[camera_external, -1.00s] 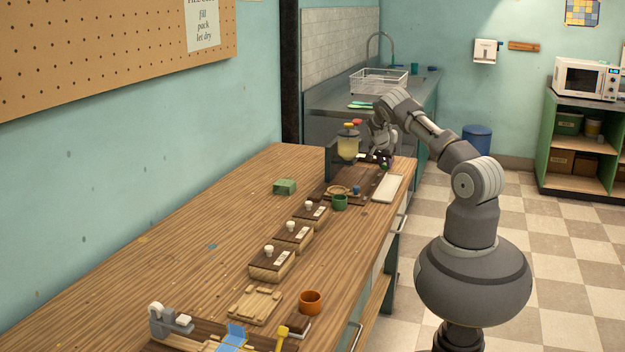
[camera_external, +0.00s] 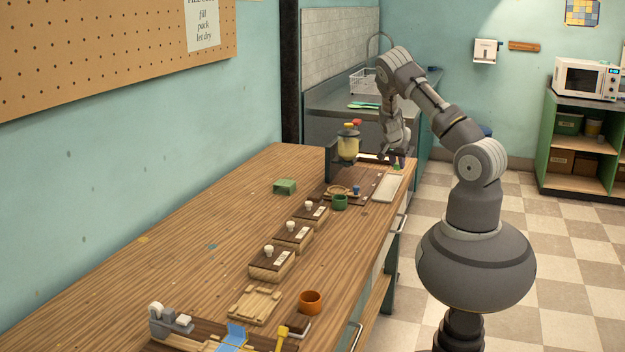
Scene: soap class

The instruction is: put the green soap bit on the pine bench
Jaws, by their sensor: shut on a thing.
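My gripper (camera_external: 396,160) is at the far right end of the long wooden bench (camera_external: 190,245), just past the white tray. The bit is very small here. I cannot tell whether it touches the bench top or hangs just above it.
The bench's left middle is clear.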

